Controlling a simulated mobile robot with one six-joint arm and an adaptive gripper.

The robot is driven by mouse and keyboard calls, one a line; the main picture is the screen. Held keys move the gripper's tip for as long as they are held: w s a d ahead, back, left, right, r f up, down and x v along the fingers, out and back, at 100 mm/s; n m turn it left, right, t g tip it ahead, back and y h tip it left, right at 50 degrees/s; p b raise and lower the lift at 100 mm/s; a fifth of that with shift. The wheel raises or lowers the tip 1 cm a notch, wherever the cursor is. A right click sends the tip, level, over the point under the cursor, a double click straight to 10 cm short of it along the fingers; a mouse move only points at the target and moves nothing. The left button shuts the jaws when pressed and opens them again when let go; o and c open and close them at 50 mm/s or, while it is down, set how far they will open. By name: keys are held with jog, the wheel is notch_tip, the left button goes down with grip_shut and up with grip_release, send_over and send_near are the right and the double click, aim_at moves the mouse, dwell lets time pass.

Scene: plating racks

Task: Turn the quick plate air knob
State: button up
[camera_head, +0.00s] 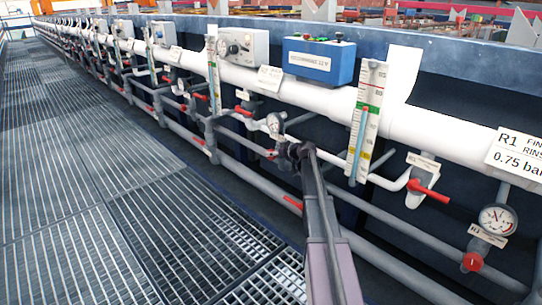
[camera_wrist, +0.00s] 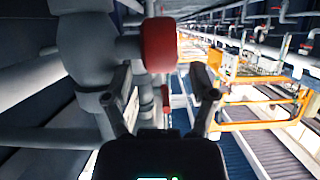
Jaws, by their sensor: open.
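A red knob (camera_wrist: 160,45) on a grey valve body (camera_wrist: 128,48) is large in the wrist view, just beyond and above the gap between my fingertips. My gripper (camera_wrist: 161,78) is open, with one finger on each side of that gap and nothing held. In the head view my gripper (camera_head: 285,152) is at the pipe row, just below a round gauge (camera_head: 275,123). It hides most of the valve there. No readable label confirms which knob this is. I cannot tell whether a finger touches the knob.
A white pipe (camera_head: 420,125) with grey pipes below runs along the blue wall. A blue control box (camera_head: 320,60), a flow tube (camera_head: 366,120), a red-handled valve (camera_head: 428,190) and an R1 gauge (camera_head: 498,219) with a red knob (camera_head: 473,262) are nearby. The grating walkway (camera_head: 100,200) is clear.

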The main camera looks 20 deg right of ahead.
jog(key=shift+x, duration=1.1)
jog(key=shift+b, duration=0.35)
grip_shut()
